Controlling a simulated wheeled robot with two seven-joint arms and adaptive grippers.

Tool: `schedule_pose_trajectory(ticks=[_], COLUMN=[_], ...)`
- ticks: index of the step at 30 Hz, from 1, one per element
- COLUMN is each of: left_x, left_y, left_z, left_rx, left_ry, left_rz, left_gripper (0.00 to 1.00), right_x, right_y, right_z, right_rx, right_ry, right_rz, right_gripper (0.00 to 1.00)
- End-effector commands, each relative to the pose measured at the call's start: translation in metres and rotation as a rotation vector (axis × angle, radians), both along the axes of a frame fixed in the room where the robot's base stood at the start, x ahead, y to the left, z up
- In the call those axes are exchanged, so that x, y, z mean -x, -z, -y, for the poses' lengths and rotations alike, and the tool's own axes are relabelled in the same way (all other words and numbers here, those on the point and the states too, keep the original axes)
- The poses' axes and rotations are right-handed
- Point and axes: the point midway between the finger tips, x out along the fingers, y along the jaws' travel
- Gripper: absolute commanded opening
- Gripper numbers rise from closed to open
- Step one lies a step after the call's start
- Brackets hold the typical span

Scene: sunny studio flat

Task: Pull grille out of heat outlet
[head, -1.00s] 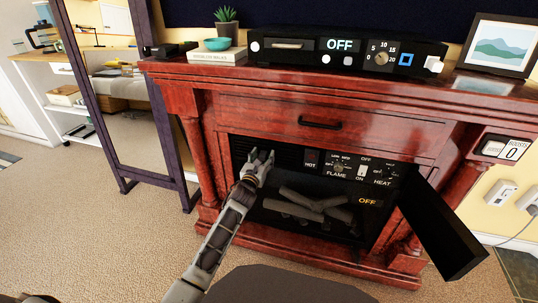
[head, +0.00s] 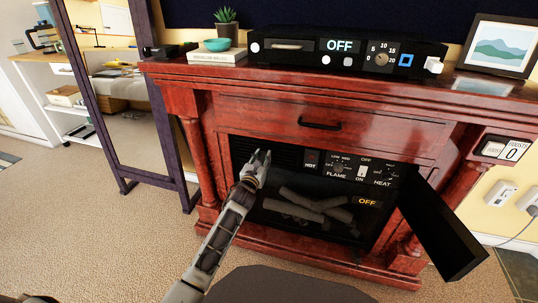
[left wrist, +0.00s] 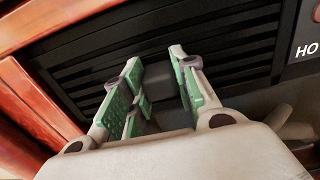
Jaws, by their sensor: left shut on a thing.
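The heat outlet's grille (head: 287,156) is a black slatted panel at the upper left of the fireplace opening, under the red wood drawer. It looks seated in its place. In the left wrist view the grille (left wrist: 235,42) fills the space beyond the fingers. My left gripper (head: 261,156) is in front of the grille. Its green-padded fingers (left wrist: 157,62) are shut on a small dark part at the grille's front, which they partly hide. My right gripper is not in view.
A control panel (head: 352,168) with switches and knobs is right of the grille. Logs (head: 305,205) lie below it. A black door (head: 440,225) stands open at the right. A mirror (head: 122,100) stands left. Carpet in front is clear.

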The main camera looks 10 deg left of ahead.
Motion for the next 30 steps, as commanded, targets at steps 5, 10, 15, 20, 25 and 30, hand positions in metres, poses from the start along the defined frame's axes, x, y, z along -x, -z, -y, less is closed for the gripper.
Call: schedule_pose_trajectory(ticks=[5,10,15,20,25,30], left_x=[0.005,0.010,0.015,0.020,0.025,0.030], left_y=[0.000,-0.001,0.000,-0.001,0.000,0.000], left_z=[0.000,-0.001,-0.001,-0.001,-0.001,-0.001], left_rx=[0.000,0.000,0.000,0.000,0.000,0.000], left_ry=[0.000,0.000,0.000,0.000,0.000,-0.001], left_rz=[0.000,0.000,-0.001,-0.001,-0.001,-0.001], left_gripper=[0.05,0.05,0.05,0.05,0.05,0.05], right_x=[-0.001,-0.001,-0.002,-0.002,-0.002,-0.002], right_y=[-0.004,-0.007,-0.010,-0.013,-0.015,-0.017], right_z=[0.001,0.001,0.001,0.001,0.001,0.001], right_rx=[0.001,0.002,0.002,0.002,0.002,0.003], right_ry=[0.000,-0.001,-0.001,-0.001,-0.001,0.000], right_rz=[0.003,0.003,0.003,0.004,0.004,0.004], right_gripper=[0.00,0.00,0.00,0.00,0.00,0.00])
